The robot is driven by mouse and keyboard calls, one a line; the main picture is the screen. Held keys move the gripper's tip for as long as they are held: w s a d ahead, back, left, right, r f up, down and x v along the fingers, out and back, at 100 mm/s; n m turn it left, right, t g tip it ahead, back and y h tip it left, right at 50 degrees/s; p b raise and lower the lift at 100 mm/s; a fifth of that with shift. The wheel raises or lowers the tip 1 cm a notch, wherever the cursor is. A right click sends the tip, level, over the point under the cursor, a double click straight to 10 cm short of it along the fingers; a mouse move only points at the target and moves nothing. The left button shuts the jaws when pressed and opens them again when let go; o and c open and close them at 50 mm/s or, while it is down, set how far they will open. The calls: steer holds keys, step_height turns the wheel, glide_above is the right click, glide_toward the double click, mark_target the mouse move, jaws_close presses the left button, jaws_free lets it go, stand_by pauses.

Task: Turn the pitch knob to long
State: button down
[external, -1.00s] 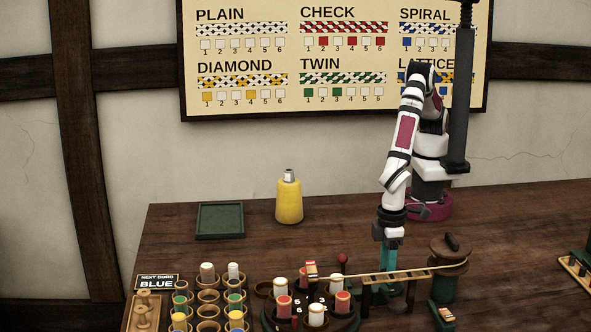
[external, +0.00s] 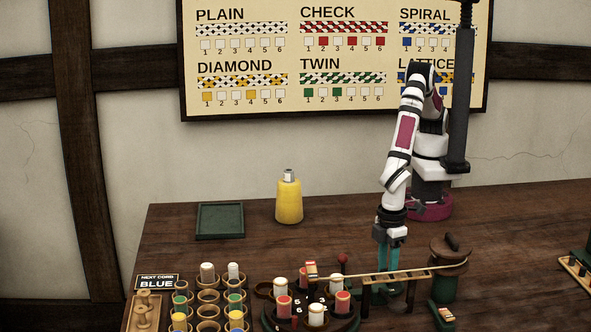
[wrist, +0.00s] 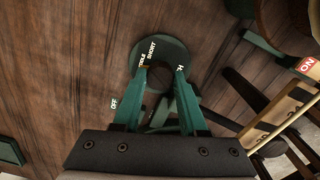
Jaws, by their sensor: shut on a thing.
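The pitch knob (wrist: 159,76) is a dark round shape on a dark green round dial plate (wrist: 172,47) in the wrist view. White lettering on the plate reads SHORT near the top, with a partly hidden word to its left and another cut off behind the right finger. My gripper (wrist: 161,76) points down with its two teal fingers on either side of the knob, shut on it. Which label the knob points at I cannot tell. In the external view my gripper (external: 388,268) is low behind the wooden ladder-like rail, which hides the knob.
The slotted rail (external: 400,277) runs close in front of my gripper to a green drum (external: 446,270) on the right. A yellow cone (external: 289,200) and a green tray (external: 220,221) stand farther back.

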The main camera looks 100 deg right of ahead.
steer(key=n, duration=0.5)
steer(key=shift+n, duration=0.3)
stand_by(0.4)
steer(key=c, duration=0.7)
jaws_free()
steer(key=shift+c, duration=0.2)
step_height(320, 180, up, 16)
